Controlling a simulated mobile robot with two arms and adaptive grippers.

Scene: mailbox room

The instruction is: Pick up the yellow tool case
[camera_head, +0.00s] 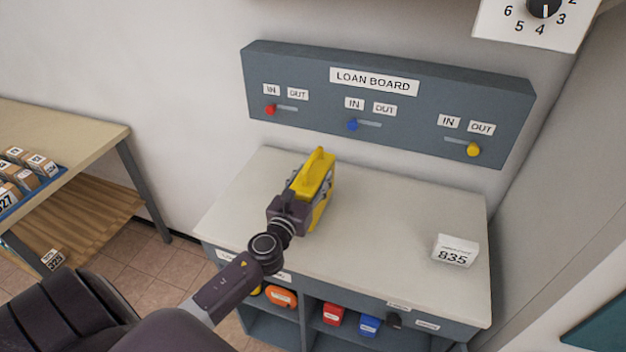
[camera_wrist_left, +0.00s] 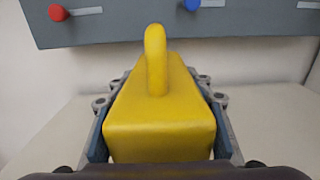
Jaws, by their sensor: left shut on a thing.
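The yellow tool case (camera_head: 320,187) is at the left part of the grey cabinet's pale top in the head view, with its handle upward. My left gripper (camera_head: 301,199) is shut on it. In the left wrist view the case (camera_wrist_left: 160,125) fills the middle, with one finger against each side and its loop handle facing the camera's upper middle. I cannot tell whether the case touches the top. My right gripper is not in view.
The loan board (camera_head: 375,100) hangs behind; its yellow knob is by OUT, red and blue by IN. A white 835 block (camera_head: 455,251) stands on the cabinet top (camera_head: 390,220) at right. Red and blue cases (camera_head: 333,314) sit in shelves below. A wooden table (camera_head: 60,130) is at left.

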